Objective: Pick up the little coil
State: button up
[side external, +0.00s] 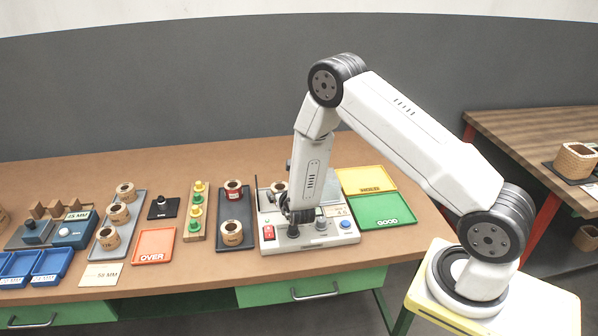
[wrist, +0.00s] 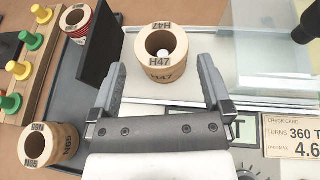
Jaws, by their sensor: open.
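A small wooden coil marked H47 (wrist: 159,73) stands upright on the light plate of the tester, with a pale peg showing in its hole. In the side view this coil (side external: 278,186) is partly hidden behind my arm. My gripper (wrist: 162,88) is open and empty. Its two fingers point toward the coil, one to each side of its near face, and I cannot tell how far apart they are from it in depth. In the side view my gripper (side external: 291,213) is low over the tester (side external: 325,238). Which coil is the little one is not marked.
A coil marked N65 (wrist: 47,145) and a red-labelled coil (wrist: 76,20) stand on the dark tray (side external: 233,212) left of the tester. A dark upright plate (wrist: 101,45) is close to my left finger. Green GOOD (side external: 380,212) and yellow (side external: 364,178) trays lie at right.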

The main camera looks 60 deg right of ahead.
aim_at(278, 186)
jog(key=shift+x, duration=1.85)
jog(key=c, duration=1.3)
jog(key=shift+o, duration=0.2)
jog(key=shift+r, duration=0.3)
jog(key=shift+r, duration=0.85)
jog(key=s+a+r, duration=0.3)
jog(key=s+r, duration=0.7)
jog(key=s, duration=0.3)
jog(key=shift+s+a+r, duration=0.2)
jog(key=shift+s+r, duration=0.1)
jog(key=shift+r, duration=0.1)
